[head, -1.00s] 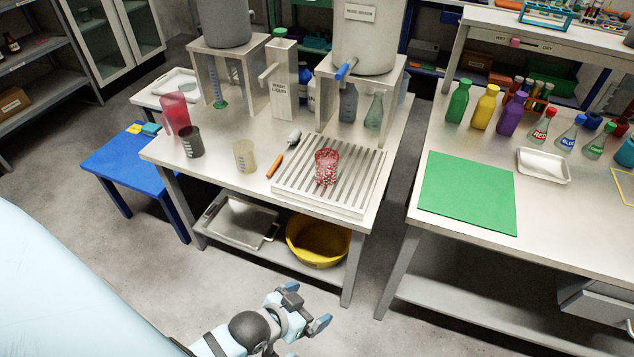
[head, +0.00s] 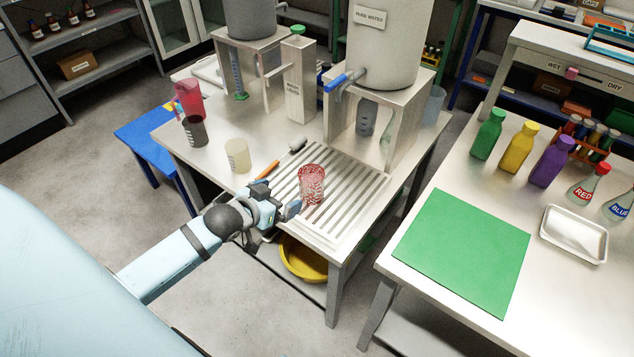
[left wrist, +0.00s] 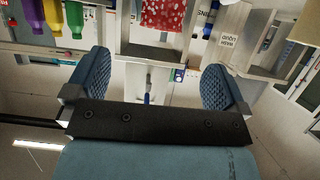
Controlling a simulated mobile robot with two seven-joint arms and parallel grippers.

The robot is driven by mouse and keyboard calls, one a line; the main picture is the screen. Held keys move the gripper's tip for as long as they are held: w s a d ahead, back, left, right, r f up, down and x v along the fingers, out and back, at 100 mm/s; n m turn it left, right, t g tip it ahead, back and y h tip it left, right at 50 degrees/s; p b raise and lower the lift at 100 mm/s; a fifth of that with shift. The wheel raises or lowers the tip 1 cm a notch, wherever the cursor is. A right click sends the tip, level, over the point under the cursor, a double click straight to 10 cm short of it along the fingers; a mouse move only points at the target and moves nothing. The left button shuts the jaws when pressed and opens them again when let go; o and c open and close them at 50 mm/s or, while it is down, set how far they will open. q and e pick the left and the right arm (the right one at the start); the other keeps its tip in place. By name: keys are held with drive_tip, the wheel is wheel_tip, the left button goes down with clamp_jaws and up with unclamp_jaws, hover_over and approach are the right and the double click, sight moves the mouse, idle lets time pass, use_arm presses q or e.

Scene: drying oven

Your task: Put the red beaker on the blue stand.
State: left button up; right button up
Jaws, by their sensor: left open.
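The red beaker (head: 312,185), speckled with white, stands upright on the ridged draining board (head: 345,205) on the steel bench. It also shows at the top of the left wrist view (left wrist: 163,14), partly cut off. My left gripper (head: 277,202) is open and empty at the bench's front edge, just left of and in front of the beaker. In the left wrist view its two blue fingers (left wrist: 158,85) are wide apart, with the beaker beyond them. The blue stand (head: 150,140), a low table, is at the left, partly hidden behind the bench. My right gripper is not in view.
A clear yellowish beaker (head: 237,155), a dark beaker (head: 194,131), a red jug (head: 188,100) and an orange-handled brush (head: 263,169) are on the bench's left. A water tank on a steel stand (head: 408,120) rises behind the board. A green mat (head: 463,250) lies on the right bench.

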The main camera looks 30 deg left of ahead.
use_arm(q)
drive_tip(key=w, duration=0.1)
approach(318, 172)
drive_tip(key=shift+b+x, duration=0.65)
drive_tip(key=shift+x, duration=2.75)
drive_tip(key=shift+s+d, duration=0.1)
drive_tip(key=shift+c, duration=0.5)
drive_tip(key=c, duration=1)
drive_tip(key=shift+c, duration=0.5)
drive_tip(key=shift+r, duration=0.15)
